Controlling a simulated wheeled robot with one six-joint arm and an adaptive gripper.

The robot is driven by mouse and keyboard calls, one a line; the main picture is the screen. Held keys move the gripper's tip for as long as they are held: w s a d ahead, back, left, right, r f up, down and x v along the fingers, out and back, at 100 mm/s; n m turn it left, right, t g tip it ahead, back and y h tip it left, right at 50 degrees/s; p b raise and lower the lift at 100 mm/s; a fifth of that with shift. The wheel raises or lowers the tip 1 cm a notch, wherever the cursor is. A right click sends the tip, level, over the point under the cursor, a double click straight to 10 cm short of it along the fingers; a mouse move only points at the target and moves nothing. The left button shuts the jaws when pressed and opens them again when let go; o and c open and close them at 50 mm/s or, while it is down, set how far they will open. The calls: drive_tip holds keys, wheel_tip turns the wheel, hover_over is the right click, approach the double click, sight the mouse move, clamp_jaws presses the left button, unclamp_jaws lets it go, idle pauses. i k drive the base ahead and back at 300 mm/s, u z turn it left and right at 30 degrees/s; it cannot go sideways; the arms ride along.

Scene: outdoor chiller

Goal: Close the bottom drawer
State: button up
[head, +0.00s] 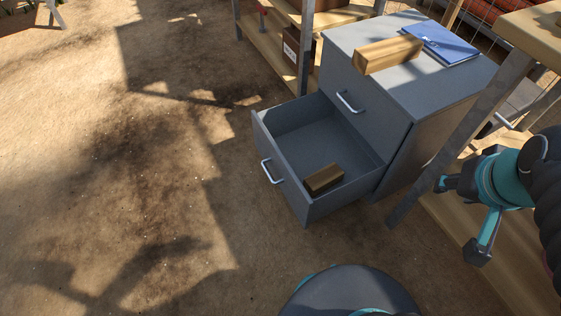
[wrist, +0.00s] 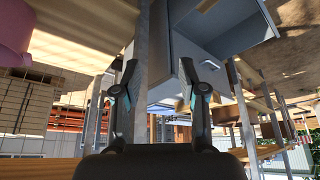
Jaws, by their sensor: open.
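The grey cabinet (head: 440,85) has its bottom drawer (head: 345,195) pulled well out toward the left in the head view. A wooden block (head: 323,179) lies inside the drawer near its front. The drawer's silver handle (head: 268,171) is on the front panel. The top drawer (head: 365,97) is shut. My gripper (head: 463,215) is open and empty, at the right of the cabinet beyond a grey post, apart from the drawer. In the wrist view, my gripper (wrist: 158,75) shows spread fingers, with grey furniture (wrist: 243,32) beyond them at upper right, seen upside down.
A wooden block (head: 388,54) and a blue folder (head: 439,42) lie on the cabinet top. A metal-legged wooden table, its post (head: 440,140) upright, stands between my gripper and the cabinet. A shelf (head: 270,40) stands behind. The sandy ground (head: 170,150) at left is clear.

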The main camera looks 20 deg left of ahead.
sight(297, 138)
drive_tip(key=z, duration=0.25)
drive_tip(key=k, duration=0.25)
drive_tip(key=u, duration=1.2)
drive_tip(key=i, duration=0.75)
drive_tip(key=u, duration=0.2)
drive_tip(key=k, duration=1)
drive_tip(key=z, duration=0.9)
drive_tip(key=i, duration=0.9)
drive_tip(key=u, duration=1.45)
